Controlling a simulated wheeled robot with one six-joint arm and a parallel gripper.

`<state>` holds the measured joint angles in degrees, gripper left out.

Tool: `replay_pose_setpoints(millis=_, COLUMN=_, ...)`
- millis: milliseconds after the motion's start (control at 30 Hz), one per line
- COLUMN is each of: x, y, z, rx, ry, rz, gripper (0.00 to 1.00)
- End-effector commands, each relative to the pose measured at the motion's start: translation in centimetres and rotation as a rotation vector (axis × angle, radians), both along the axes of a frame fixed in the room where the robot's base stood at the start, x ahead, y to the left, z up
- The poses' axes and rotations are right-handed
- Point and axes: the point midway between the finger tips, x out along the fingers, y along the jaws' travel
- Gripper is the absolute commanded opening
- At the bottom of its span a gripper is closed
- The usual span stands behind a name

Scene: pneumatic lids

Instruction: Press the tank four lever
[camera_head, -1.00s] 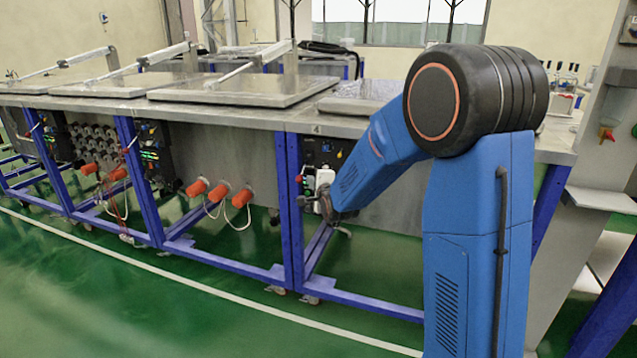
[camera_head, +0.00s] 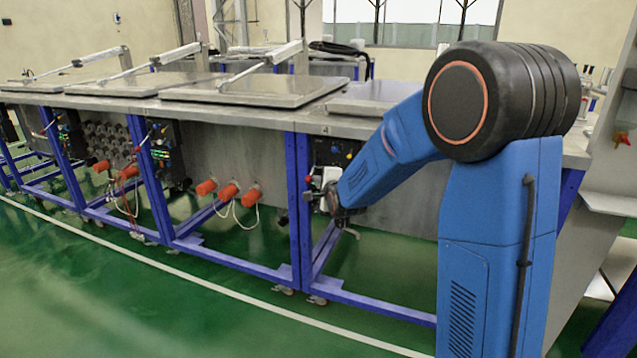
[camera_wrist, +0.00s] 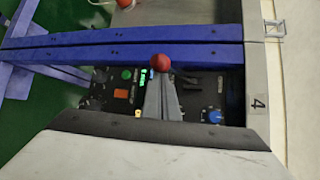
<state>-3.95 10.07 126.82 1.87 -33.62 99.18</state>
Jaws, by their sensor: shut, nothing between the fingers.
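The tank four lever shows as a red ball knob (camera_wrist: 160,62) at the edge of a black control panel (camera_wrist: 122,90) in the wrist view. It is also a small red spot (camera_head: 309,179) beside the blue post in the head view. My gripper (camera_wrist: 161,78) is shut and empty, its fingertips pointing at the knob and very close to it. I cannot tell whether they touch. In the head view my gripper (camera_head: 308,196) is at the panel, partly hidden by my forearm. The lever's stem is not clear.
A "4" label (camera_wrist: 257,103) marks the bench edge. A blue frame post (camera_wrist: 120,42) runs just beyond the knob. The panel has a blue knob (camera_wrist: 214,117) and several buttons. Orange connectors (camera_head: 228,192) stick out further left. Green floor in front is clear.

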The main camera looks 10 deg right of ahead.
Motion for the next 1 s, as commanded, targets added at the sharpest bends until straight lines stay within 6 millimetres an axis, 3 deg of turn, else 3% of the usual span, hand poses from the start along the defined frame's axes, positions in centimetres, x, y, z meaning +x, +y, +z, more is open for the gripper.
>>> replay_pose_setpoints(millis=700, x=-0.6, y=0.5, z=2.4, rx=0.126, ry=0.173, rz=0.0, gripper=0.0)
replay_pose_setpoints(millis=1000, x=-0.9, y=0.7, z=4.0, rx=0.123, ry=0.168, rz=0.001, gripper=0.0)
